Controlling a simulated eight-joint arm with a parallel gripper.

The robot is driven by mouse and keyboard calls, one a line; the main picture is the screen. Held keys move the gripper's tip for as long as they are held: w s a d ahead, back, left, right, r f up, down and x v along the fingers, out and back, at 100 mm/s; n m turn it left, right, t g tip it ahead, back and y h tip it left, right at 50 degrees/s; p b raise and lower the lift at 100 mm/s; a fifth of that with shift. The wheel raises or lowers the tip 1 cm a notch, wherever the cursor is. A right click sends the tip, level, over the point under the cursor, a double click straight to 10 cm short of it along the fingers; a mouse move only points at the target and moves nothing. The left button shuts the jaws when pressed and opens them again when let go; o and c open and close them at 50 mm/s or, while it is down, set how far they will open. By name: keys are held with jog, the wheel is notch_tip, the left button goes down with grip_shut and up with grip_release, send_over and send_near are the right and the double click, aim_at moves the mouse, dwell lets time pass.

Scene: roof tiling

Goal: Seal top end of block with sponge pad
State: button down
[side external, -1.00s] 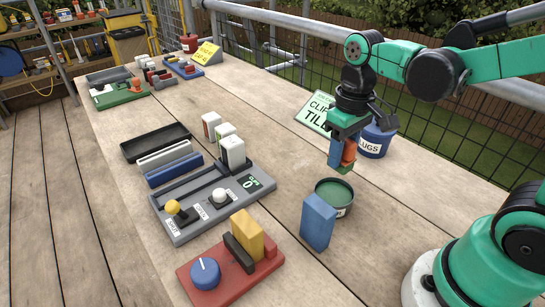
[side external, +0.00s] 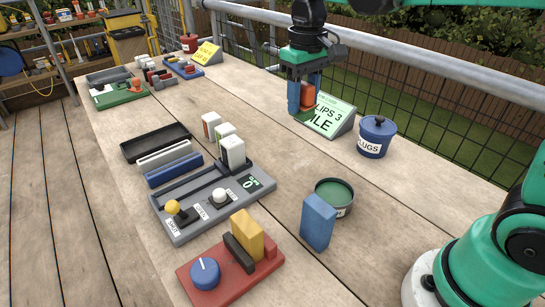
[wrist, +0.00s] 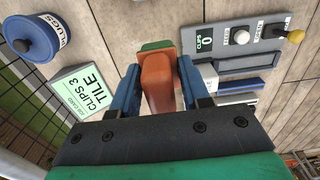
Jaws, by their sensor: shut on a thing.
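My gripper (side external: 304,98) is shut on the sponge pad (side external: 308,93), an orange handle with a green pad at its lower end. It holds the pad in the air in front of the green sign card. In the wrist view the orange handle (wrist: 158,82) sits between the blue fingers, its green pad at the far end. A blue block (side external: 318,222) stands upright beside an open pot with green contents (side external: 334,191). A yellow block (side external: 246,236) stands in a red fixture (side external: 205,285) with a blue knob. I cannot tell which block the task means.
A grey panel (side external: 185,236) carries a yellow-topped lever, a white button and a counter reading 0. White blocks (side external: 232,152), a black tray (side external: 155,142) and a lidded blue plugs pot (side external: 376,137) stand around. The sign card (side external: 335,118) is close behind the pad. Bench centre is clear.

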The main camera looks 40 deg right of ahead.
dwell(0.5)
jog(key=s+a+n, duration=0.4)
jog(key=a+n, duration=0.1)
jog(key=a, duration=0.6)
jog(key=n, duration=0.4)
send_near(249, 226)
jog(key=s+r, duration=0.2)
jog(key=s, duration=0.1)
jog(key=w+f, duration=0.1)
jog(key=f, duration=0.1)
jog(key=w+f, duration=0.1)
jog(key=f, duration=0.2)
jog(key=w+f, duration=0.1)
jog(key=f, duration=0.2)
notch_tip(249, 226, up, 8)
jog(key=s, duration=0.2)
jog(key=shift+s, duration=0.25)
dwell(0.4)
dwell(0.4)
